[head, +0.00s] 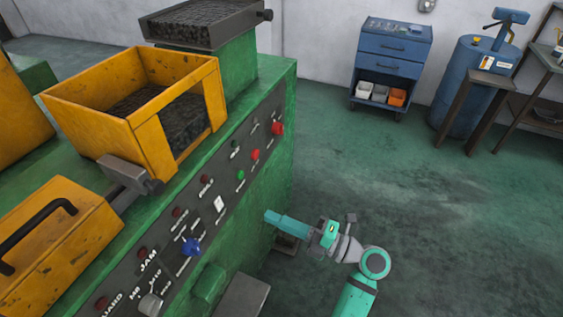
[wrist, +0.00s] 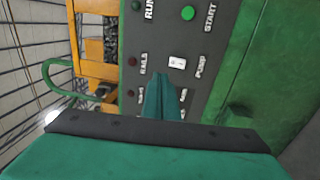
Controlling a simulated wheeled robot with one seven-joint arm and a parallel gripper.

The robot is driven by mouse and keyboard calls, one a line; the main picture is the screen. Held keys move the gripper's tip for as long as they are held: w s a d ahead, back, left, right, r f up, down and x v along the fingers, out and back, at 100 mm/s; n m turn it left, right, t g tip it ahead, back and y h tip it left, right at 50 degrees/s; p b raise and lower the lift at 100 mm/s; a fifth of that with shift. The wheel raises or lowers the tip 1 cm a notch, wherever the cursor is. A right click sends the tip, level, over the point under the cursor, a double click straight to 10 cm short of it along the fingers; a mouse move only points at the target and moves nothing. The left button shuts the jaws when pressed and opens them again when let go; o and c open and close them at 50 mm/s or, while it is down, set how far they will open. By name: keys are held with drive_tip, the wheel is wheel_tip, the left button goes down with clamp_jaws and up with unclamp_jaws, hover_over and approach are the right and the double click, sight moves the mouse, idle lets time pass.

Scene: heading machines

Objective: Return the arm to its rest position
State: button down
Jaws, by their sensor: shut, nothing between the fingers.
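My gripper (head: 268,215) is in the lower middle of the head view, at the end of my teal and grey arm. Its fingers are together and hold nothing. It points left toward the control panel (head: 225,165) of the green machine (head: 277,150); a gap to the panel cannot be judged exactly. In the wrist view, the shut fingers (wrist: 163,80) point at the panel, just below a white switch (wrist: 178,63) labelled PUMP. A green START button (wrist: 188,12) is above. A blue knob (head: 191,246) shows in the head view.
A yellow bin (head: 90,105) of dark small parts sits on the machine. A grey box or step (head: 243,297) stands low beside it. A blue drawer cart (head: 392,50), a blue drum (head: 470,90) and a bench (head: 548,58) are at the back. The green floor (head: 400,180) to the right is clear.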

drive_tip(key=s+a+r+m+t+h, duration=0.1)
drive_tip(key=s+a+m+t+h, duration=0.15)
drive_tip(key=s+m+t, duration=1.1)
drive_tip(key=s+d+f+m+g+h, duration=0.2)
drive_tip(key=s+d+f+m+h, duration=0.1)
drive_tip(key=s+f+m+h, duration=0.4)
drive_tip(key=s+d+f+m+g+h, duration=0.2)
drive_tip(key=s+d+f+m+h, duration=0.1)
drive_tip(key=s+f+m+h, duration=0.4)
drive_tip(key=s+m+h, duration=0.2)
drive_tip(key=s+m, duration=0.1)
drive_tip(key=m, duration=0.1)
drive_tip(key=shift+s+d+g, duration=0.3)
drive_tip(key=shift+d+g, duration=0.05)
drive_tip(key=shift+d, duration=0.05)
drive_tip(key=shift+m, duration=0.25)
